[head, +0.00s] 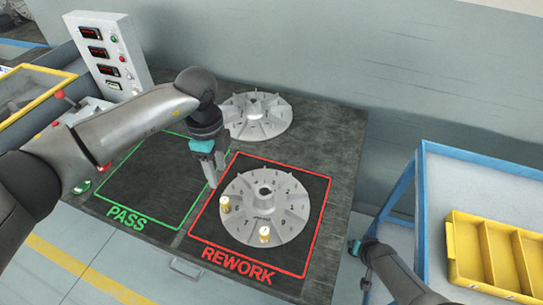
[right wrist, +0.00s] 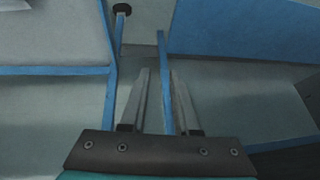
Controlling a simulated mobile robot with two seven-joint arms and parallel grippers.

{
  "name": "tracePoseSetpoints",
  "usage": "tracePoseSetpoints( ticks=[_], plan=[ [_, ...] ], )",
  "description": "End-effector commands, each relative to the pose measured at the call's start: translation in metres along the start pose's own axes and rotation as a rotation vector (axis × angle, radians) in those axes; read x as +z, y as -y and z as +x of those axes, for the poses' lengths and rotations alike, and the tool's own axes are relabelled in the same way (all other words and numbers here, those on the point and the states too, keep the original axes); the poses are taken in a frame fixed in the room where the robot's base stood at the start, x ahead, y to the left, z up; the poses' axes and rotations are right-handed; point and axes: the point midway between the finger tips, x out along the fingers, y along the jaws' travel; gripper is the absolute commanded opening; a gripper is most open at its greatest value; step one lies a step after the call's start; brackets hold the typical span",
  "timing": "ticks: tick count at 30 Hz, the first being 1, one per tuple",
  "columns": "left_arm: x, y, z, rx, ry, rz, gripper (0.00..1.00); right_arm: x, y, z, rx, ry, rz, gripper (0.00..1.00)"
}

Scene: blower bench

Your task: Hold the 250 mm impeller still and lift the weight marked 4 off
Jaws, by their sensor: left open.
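A grey finned impeller (head: 275,187) with numbers around it lies flat inside the red REWORK square. Two brass-coloured weights stand on it, one at its left edge (head: 225,204) and one at its front edge (head: 264,234); their marks are too small to read. Another grey impeller (head: 256,116) lies behind, and I cannot read the size of either. My left gripper (head: 213,184) is open, pointing down at the left of the front impeller, apparently empty. My right gripper (right wrist: 160,74) has its fingers apart with nothing held, away from the bench beside the blue cart.
The green PASS square (head: 150,187) is empty on the dark bench (head: 335,128). A control box (head: 108,52) stands at the back left. A blue-framed cart (head: 455,190) on the right carries a yellow compartment tray (head: 462,262). A blue cart bar (right wrist: 166,85) shows beyond my right fingers.

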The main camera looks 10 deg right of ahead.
Motion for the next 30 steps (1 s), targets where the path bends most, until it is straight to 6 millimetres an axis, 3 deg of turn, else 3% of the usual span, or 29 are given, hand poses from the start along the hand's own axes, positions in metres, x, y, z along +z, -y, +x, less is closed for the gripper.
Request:
tracePoseSetpoints(
  ticks=[1,3,11,14,16,20,24,30],
  plan=[
    [0.000,0.000,0.000,0.000,-0.001,0.001,0.50,-0.035,0.003,-0.001,-0.010,-0.043,0.053,0.30],
    [0.000,0.000,0.000,0.000,-0.001,0.001,0.50,-0.077,0.008,-0.005,-0.027,-0.092,0.135,0.30],
    [0.000,0.000,0.000,0.000,-0.001,0.001,0.50,-0.228,0.025,-0.040,-0.130,-0.258,0.430,0.30],
    [0.000,0.000,0.000,0.000,-0.001,0.001,0.50,-0.282,0.039,-0.062,-0.189,-0.296,0.535,0.30],
    [0.000,0.000,0.000,0.000,-0.001,0.001,0.50,-0.311,0.066,-0.079,-0.237,-0.275,0.588,0.30],
    [0.000,0.000,0.000,0.000,-0.001,0.001,0.50,-0.305,0.121,-0.092,-0.257,-0.143,0.567,0.30],
    [0.000,0.000,0.000,0.000,-0.001,0.001,0.50,-0.281,0.174,-0.107,-0.248,0.001,0.486,0.30],
    [0.000,0.000,0.000,0.000,-0.001,0.001,0.50,-0.239,0.236,-0.139,-0.206,0.186,0.338,0.30]
  ],
)
